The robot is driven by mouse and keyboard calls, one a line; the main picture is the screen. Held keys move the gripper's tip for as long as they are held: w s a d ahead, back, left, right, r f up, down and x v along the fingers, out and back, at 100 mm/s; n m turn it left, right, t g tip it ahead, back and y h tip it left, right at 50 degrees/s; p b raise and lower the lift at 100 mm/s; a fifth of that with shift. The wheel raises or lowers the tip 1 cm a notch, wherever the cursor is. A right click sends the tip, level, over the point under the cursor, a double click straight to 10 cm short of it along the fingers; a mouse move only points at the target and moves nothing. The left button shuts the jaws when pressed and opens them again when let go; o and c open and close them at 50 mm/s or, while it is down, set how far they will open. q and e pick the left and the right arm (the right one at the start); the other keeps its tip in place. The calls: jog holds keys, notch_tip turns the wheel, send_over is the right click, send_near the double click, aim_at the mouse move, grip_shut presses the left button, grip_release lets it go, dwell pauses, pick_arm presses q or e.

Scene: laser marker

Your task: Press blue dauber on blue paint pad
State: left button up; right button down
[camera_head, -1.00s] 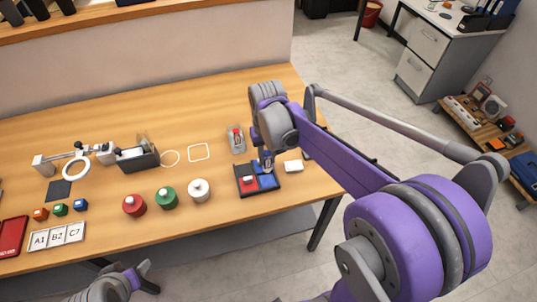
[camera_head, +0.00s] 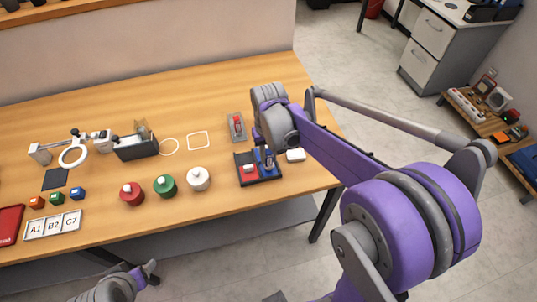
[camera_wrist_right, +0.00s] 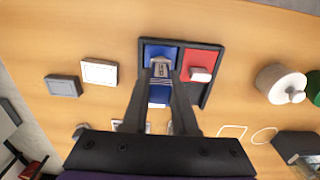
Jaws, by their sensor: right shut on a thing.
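The paint pad tray (camera_head: 247,182) lies near the right end of the table, dark-framed with red and blue pads. In the right wrist view the blue pad (camera_wrist_right: 151,51) is on the left and the red pad (camera_wrist_right: 201,60) on the right. My right gripper (camera_wrist_right: 161,74) is shut on the blue dauber (camera_wrist_right: 160,66), which is over the blue pad. The dauber looks upright and very low; whether it touches the pad is hard to tell. A pale-topped dauber (camera_wrist_right: 201,74) stands on the red pad. My left gripper (camera_head: 146,270) is at the bottom edge, its jaws unclear.
A grey holder with a red-topped part (camera_head: 237,126) stands behind the tray, and a white block (camera_head: 296,156) sits to its right. Red (camera_head: 132,195), green (camera_head: 165,187) and white (camera_head: 198,179) round pots stand left of the tray. The table's front edge is close.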

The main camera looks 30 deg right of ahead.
pick_arm(q)
jog(key=shift+s+f+b, duration=0.25)
jog(key=shift+f+b, duration=0.1)
jog(key=shift+f, duration=0.2)
pick_arm(e)
jog(key=shift+s+f, duration=0.1)
jog(key=shift+f, duration=0.45)
dwell(1.2)
jog(key=shift+r+p, duration=1.65)
jog(key=shift+r, duration=1.95)
pick_arm(q)
jog(key=r, duration=0.1)
jog(key=w+r, duration=0.1)
jog(key=r, duration=0.1)
jog(key=w+r, duration=0.1)
jog(key=r, duration=0.1)
jog(key=shift+w, duration=0.2)
jog(key=shift+s, duration=0.15)
pick_arm(e)
jog(key=shift+f, duration=0.1)
pick_arm(q)
jog(key=shift+f, duration=0.1)
